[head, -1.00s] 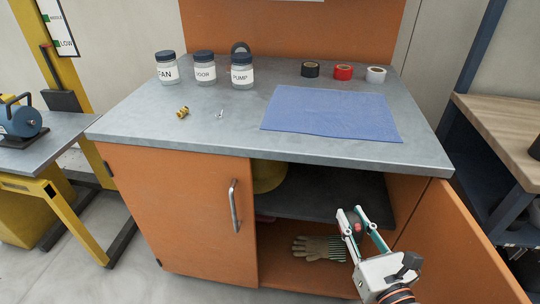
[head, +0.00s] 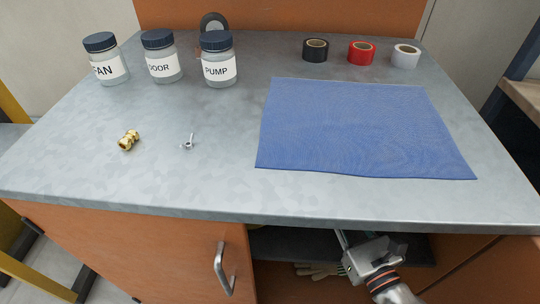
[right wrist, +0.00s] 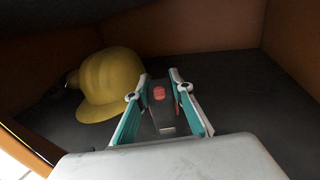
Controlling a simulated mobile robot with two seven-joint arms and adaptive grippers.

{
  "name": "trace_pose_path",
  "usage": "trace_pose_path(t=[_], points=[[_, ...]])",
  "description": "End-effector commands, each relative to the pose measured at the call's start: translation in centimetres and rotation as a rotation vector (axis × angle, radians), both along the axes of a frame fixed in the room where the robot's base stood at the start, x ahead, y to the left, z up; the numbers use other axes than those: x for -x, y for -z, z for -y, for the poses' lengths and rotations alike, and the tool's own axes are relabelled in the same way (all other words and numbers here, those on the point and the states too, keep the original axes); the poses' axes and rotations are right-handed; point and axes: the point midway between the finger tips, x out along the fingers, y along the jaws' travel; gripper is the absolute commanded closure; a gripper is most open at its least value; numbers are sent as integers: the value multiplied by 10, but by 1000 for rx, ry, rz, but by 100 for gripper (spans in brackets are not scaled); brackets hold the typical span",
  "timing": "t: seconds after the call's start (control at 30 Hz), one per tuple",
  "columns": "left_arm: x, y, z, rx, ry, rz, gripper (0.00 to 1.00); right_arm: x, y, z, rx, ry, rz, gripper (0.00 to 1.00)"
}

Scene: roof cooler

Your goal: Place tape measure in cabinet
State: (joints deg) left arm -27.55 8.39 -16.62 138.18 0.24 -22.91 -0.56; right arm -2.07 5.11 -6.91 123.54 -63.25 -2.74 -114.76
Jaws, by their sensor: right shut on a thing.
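The tape measure (right wrist: 162,110), dark with a red button, is between the fingers of my right gripper (right wrist: 158,98) in the right wrist view. The gripper is shut on it, inside the cabinet, above or at the dark shelf (right wrist: 210,80); I cannot tell whether the tape measure touches the shelf. In the head view my right gripper (head: 343,240) reaches in under the worktop, which hides the tape measure. The orange cabinet (head: 150,255) has its left door shut and its right side open. My left gripper is not in view.
A yellow hard hat (right wrist: 110,82) sits on the shelf left of the gripper. Free shelf lies to the right. Gloves (head: 315,269) lie below the shelf. The worktop (head: 220,185) overhangs the opening and carries jars, tape rolls, a blue mat (head: 360,130) and small fittings.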

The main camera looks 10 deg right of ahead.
Motion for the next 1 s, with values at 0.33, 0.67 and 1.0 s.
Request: trace_pose_path(t=[0.33, 0.67, 1.0], points=[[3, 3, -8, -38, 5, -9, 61, -72, -6, -8, 2, -1, 11, 100], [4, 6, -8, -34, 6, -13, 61, -147, -1, -17, 1, -1, 3, 100], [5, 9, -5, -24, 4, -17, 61, -178, 3, -20, -2, 0, 0, 100]])
